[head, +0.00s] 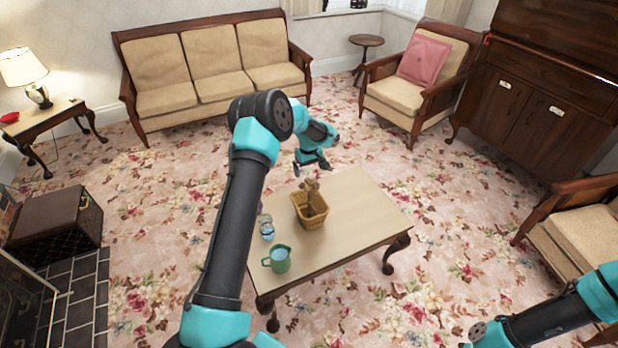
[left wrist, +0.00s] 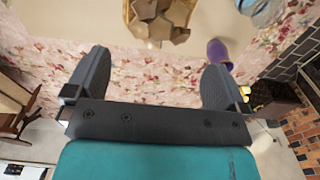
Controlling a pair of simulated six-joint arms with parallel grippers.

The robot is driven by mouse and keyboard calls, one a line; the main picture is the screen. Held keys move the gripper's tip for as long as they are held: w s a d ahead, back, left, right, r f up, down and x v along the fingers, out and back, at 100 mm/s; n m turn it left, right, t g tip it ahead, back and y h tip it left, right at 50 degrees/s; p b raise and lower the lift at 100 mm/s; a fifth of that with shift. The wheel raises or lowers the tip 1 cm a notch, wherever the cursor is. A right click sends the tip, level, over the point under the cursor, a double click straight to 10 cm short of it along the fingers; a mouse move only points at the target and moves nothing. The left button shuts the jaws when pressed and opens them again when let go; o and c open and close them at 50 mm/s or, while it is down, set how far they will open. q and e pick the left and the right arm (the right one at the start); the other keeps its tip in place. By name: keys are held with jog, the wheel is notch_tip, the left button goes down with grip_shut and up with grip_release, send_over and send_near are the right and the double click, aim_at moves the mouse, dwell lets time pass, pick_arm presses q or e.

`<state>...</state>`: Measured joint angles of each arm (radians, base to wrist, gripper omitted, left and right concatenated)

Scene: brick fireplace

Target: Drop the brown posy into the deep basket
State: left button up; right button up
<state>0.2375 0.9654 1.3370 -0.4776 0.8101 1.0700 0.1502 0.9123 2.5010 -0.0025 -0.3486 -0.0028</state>
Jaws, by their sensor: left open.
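The brown posy (head: 309,188) stands in the woven tan basket (head: 312,217) on the coffee table, its top rising above the rim. In the left wrist view the posy's brown blooms (left wrist: 160,22) show at the top edge, largely covering the basket. My left gripper (head: 311,165) is open and empty, above the table's far edge and just beyond the posy. Its two spread fingers (left wrist: 152,82) show in the left wrist view with nothing between them. Only part of my right arm shows at the lower right; its gripper is out of view.
A green mug (head: 279,260) and a clear glass (head: 267,230) stand left of the basket on the table (head: 355,205). A purple object (left wrist: 219,53) shows in the left wrist view. The table's right side is clear. A sofa and armchairs stand around.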

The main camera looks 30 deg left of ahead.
pick_arm(q)
notch_tip(320, 180, up, 5)
jog(key=shift+f, duration=0.1)
dwell(0.7)
jog(key=s+d+f+m+h, duration=0.3)
jog(key=s+d+f+m, duration=0.2)
jog(key=s+d+f, duration=0.85)
jog(key=s+d+m, duration=0.2)
jog(key=s+d, duration=0.2)
jog(key=s, duration=0.7)
jog(key=s+d+m, duration=0.2)
jog(key=s+d, duration=0.2)
jog(key=s, duration=0.8)
jog(key=shift+d+f+t+h, duration=0.15)
jog(key=shift+f+t+h, duration=0.25)
